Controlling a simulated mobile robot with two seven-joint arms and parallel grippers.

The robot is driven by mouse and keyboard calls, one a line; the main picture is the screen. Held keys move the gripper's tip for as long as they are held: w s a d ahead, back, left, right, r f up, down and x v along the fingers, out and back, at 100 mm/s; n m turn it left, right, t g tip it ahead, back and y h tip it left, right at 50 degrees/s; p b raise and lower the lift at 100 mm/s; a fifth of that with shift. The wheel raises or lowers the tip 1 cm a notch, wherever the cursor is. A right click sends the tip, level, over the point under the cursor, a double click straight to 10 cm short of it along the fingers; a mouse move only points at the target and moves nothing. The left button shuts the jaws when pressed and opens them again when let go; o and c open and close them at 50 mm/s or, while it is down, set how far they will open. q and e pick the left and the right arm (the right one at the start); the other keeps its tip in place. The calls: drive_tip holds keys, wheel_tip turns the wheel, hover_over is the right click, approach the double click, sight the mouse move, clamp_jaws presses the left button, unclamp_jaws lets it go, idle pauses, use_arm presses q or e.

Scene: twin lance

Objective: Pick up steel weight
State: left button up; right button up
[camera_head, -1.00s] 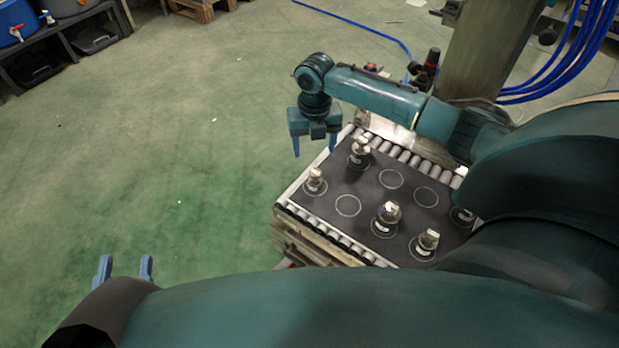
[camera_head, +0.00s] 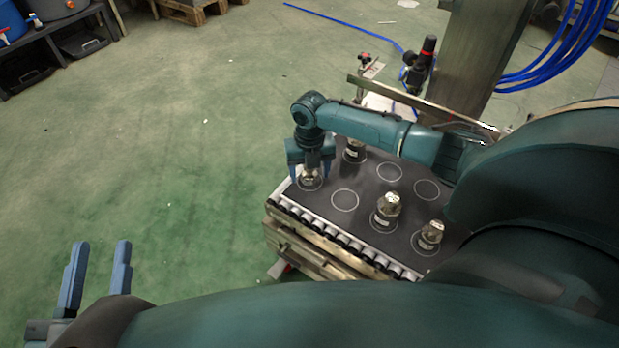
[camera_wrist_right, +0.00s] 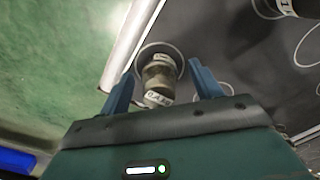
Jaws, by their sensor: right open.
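Several steel weights with pale labels stand on a dark mat (camera_head: 365,184) with white circles. One weight (camera_head: 310,181) stands at the mat's left corner. My right gripper (camera_head: 310,172) is over it, jaws down and open. In the right wrist view this weight (camera_wrist_right: 159,80) is between the two blue fingers, with visible gaps at both sides. Other weights are a dark-based one (camera_head: 354,153) behind the right gripper, one (camera_head: 387,209) near the middle front and one (camera_head: 430,237) at the front right. My left gripper (camera_head: 101,244) is open and empty over the floor at lower left.
The mat lies on a roller-edged wooden stand (camera_head: 310,255). Some circles on it are empty. A grey post (camera_head: 480,60) and a black-and-red fitting (camera_head: 424,62) stand behind. Green floor at left is clear. My own arm hides the mat's right end.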

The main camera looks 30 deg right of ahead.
drive_tip(key=shift+r, duration=0.15)
drive_tip(key=c, duration=1.4)
